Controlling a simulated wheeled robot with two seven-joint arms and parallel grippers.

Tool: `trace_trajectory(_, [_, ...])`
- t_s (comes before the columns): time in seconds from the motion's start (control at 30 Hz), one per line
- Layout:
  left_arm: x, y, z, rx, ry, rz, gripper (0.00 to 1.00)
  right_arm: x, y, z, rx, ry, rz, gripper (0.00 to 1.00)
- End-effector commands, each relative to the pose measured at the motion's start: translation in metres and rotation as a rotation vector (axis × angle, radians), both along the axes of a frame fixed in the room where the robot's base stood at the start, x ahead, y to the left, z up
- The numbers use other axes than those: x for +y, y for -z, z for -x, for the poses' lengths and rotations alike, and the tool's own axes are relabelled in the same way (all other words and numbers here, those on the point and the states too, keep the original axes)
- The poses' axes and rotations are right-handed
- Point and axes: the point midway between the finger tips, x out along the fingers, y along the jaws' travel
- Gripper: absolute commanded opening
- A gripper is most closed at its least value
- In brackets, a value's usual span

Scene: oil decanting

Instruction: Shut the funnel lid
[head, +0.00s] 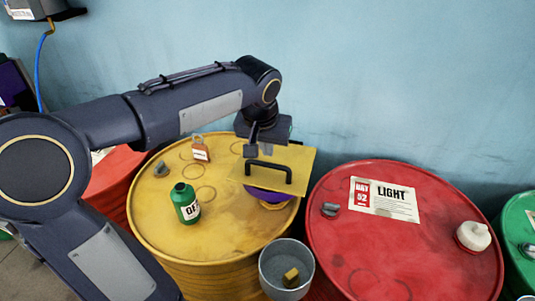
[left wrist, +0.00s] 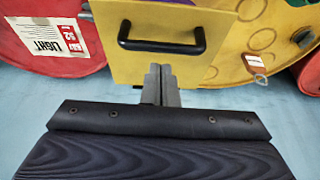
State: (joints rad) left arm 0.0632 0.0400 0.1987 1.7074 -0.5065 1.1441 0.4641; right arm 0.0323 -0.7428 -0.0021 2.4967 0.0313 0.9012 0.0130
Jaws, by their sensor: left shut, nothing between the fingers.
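The funnel lid (head: 296,163) is a flat yellow square plate with a black bar handle (head: 268,172). It lies over the purple funnel (head: 270,194) on the yellow drum (head: 165,230). The funnel shows below the lid's near edge; I cannot tell whether the lid is fully seated or a little tilted. My left gripper (head: 250,150) is shut and empty, at the lid's far left edge, behind the handle. In the left wrist view the closed fingertips (left wrist: 160,72) are beside the lid's edge (left wrist: 126,70); contact is unclear. My right gripper is not in view.
A grey bucket (head: 287,262) with a small brass-coloured item stands in front. A red drum (head: 340,240) stands to the right. The blue wall (head: 380,70) is behind.

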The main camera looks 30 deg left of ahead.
Motion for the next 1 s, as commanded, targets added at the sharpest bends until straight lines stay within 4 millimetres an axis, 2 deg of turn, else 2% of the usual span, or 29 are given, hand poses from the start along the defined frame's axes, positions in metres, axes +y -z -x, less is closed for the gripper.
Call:
trace_trajectory(0.1, [0.001,0.017,-0.001,0.003,-0.001,0.001,0.0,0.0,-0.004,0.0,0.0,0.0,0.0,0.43])
trace_trajectory(0.23, [0.001,0.027,-0.003,0.001,0.0,-0.001,0.0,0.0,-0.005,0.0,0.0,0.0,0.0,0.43])
trace_trajectory(0.63, [0.001,0.032,-0.003,-0.001,-0.001,0.0,0.0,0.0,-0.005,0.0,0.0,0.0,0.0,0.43])
trace_trajectory(0.9, [-0.001,0.053,0.004,-0.002,-0.001,0.0,0.0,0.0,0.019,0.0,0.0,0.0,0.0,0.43])
trace_trajectory(1.0, [-0.001,0.052,0.005,-0.001,-0.001,0.0,0.0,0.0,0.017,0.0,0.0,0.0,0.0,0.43])
